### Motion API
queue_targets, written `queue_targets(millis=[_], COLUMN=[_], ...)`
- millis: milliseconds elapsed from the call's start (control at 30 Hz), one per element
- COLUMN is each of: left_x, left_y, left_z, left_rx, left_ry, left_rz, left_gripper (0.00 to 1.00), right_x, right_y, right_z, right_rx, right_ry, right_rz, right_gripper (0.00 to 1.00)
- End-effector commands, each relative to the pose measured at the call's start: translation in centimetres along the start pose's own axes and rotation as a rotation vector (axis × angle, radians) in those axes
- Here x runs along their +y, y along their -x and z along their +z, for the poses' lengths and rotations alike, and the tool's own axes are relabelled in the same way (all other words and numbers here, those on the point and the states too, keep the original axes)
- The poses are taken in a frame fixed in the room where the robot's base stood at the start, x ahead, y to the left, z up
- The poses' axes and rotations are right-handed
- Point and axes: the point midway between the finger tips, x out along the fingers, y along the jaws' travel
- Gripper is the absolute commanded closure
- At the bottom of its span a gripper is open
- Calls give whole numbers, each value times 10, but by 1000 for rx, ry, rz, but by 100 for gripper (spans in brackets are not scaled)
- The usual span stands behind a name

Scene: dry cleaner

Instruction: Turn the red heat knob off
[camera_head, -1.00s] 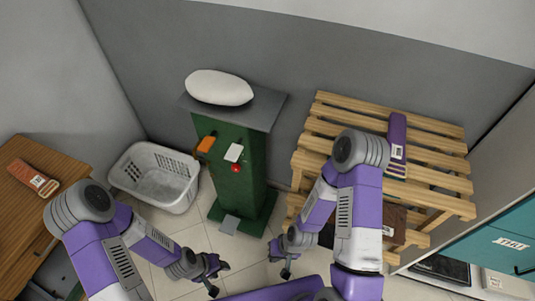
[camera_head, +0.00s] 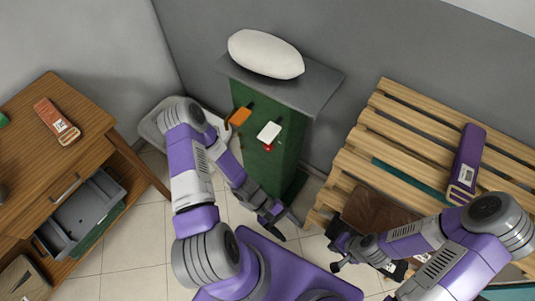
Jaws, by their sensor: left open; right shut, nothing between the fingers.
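The red heat knob (camera_head: 268,148) is a small red spot on the front of the green pressing machine (camera_head: 262,165), just under a white card (camera_head: 269,132). An orange lever or handle (camera_head: 240,117) sits to its left. The setting of the knob is too small to read. My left gripper (camera_head: 278,222) is open and empty, low in front of the machine and below the knob, apart from it. My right gripper (camera_head: 340,258) is shut and empty, further right near the wooden rack.
A white pillow-like pad (camera_head: 265,54) lies on the machine's grey top (camera_head: 312,88). A slatted wooden rack (camera_head: 390,130) stands right, holding a purple box (camera_head: 467,160). A wooden desk (camera_head: 60,165) with an open drawer stands left. My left arm partly hides the laundry basket (camera_head: 150,125).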

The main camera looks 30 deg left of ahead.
Motion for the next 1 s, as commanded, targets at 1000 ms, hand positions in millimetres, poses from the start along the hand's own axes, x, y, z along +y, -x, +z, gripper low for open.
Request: queue_targets(millis=[1000], left_x=[74], left_y=[199], left_z=[-254], left_rx=[600], left_ry=[272], left_rz=[1434], left_gripper=[31], right_x=[32], right_y=[-85], right_z=[-4], right_rx=[1], right_ry=[0], right_rz=[0], right_gripper=[100])
